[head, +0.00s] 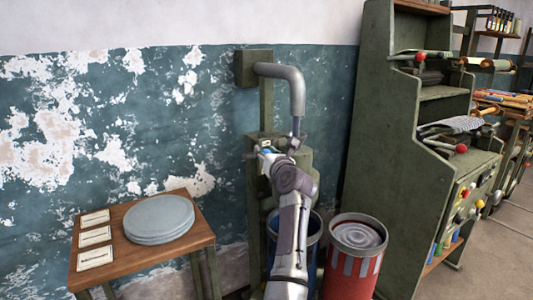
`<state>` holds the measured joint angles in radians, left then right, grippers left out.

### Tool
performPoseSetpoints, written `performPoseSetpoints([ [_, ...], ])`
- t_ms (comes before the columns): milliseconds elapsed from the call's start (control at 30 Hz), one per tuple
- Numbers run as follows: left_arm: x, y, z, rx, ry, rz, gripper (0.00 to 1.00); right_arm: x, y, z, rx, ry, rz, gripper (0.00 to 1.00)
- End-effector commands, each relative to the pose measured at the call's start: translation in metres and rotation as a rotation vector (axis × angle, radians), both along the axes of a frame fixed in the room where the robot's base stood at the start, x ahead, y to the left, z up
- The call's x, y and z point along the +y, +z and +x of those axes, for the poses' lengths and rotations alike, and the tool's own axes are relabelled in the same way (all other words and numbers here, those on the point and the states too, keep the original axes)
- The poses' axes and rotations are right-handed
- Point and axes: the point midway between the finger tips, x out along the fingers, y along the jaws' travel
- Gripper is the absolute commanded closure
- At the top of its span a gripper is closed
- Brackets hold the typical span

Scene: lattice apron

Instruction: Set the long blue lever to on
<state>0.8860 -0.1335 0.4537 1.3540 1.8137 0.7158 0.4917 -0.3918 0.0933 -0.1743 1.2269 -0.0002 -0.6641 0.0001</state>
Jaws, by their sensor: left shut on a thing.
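A green wall-mounted machine (305,160) stands against the wall, with a thick grey pipe (292,82) bending down above it. A small blue part of the long lever (266,151) shows at the machine's upper left. My left arm comes up from the bottom, and its gripper (272,156) is at the blue lever, shut on it. The arm and gripper hide most of the lever, so its exact setting and any markings cannot be made out. My right gripper is not in view.
A wooden table (190,250) with stacked grey discs (158,218) and several cards stands at left. A blue bin (314,228) and a red-and-white drum (352,262) stand below the machine. A tall green shelf unit (395,160) rises at right.

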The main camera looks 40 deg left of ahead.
Motion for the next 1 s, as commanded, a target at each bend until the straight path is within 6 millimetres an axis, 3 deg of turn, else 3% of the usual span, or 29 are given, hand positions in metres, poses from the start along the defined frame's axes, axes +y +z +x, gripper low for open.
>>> performPoseSetpoints([
  [100, 0.002, 0.004, -0.002, -0.005, 0.004, 0.007, 1.00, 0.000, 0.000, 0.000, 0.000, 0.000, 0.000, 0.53],
  [133, 0.002, 0.004, -0.001, -0.004, 0.005, 0.007, 0.60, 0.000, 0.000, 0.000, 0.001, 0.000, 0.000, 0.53],
  [267, 0.002, 0.003, -0.001, -0.003, 0.004, 0.005, 0.38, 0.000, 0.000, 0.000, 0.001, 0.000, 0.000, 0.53],
  [667, 0.001, 0.007, 0.000, -0.003, 0.003, 0.000, 0.37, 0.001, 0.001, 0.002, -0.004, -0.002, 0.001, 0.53],
  [1000, 0.002, 0.070, -0.001, -0.006, 0.003, 0.002, 0.37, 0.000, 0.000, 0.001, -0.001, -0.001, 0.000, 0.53],
])
